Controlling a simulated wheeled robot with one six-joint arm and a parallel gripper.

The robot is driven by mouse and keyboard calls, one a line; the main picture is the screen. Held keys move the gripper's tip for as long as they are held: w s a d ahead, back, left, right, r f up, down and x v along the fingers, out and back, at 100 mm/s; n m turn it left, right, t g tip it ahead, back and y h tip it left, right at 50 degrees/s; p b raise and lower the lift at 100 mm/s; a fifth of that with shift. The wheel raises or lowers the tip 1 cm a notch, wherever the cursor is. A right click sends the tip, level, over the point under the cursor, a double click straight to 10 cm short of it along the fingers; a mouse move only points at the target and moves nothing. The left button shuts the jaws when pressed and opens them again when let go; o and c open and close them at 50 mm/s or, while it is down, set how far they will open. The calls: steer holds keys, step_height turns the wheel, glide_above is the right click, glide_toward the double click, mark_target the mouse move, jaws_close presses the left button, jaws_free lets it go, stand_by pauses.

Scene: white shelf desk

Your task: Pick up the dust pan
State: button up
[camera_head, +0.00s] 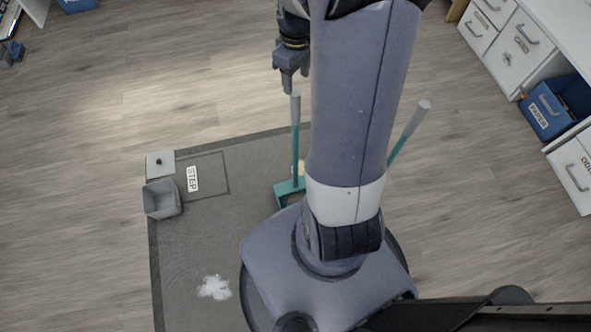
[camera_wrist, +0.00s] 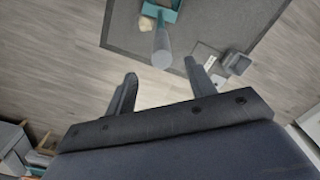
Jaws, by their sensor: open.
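The dust pan (camera_head: 287,193) has a teal scoop on the dark mat and a long upright handle with a grey grip. My arm and base partly hide it in the head view. My gripper (camera_head: 288,86) is just above the top of the grip in the head view. In the wrist view the dust pan (camera_wrist: 161,48) points its grey grip end toward the space between my gripper's (camera_wrist: 162,80) two spread fingers. The fingers are open and empty. The grip end appears beyond the fingertips, not between them.
A teal stick with a grey end (camera_head: 408,130) leans right of my arm, its lower end hidden. A grey bin (camera_head: 162,199) and a white powder patch (camera_head: 215,288) are on the mat (camera_head: 190,255). White drawers (camera_head: 520,45) stand at right. Open floor lies at left.

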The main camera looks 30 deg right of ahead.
mark_target(296, 97)
step_height(296, 97, down, 8)
steer(key=shift+a+r+b, duration=0.1)
steer(key=shift+r+b, duration=0.1)
steer(key=shift+b, duration=0.65)
steer(key=shift+c, duration=0.2)
jaws_close()
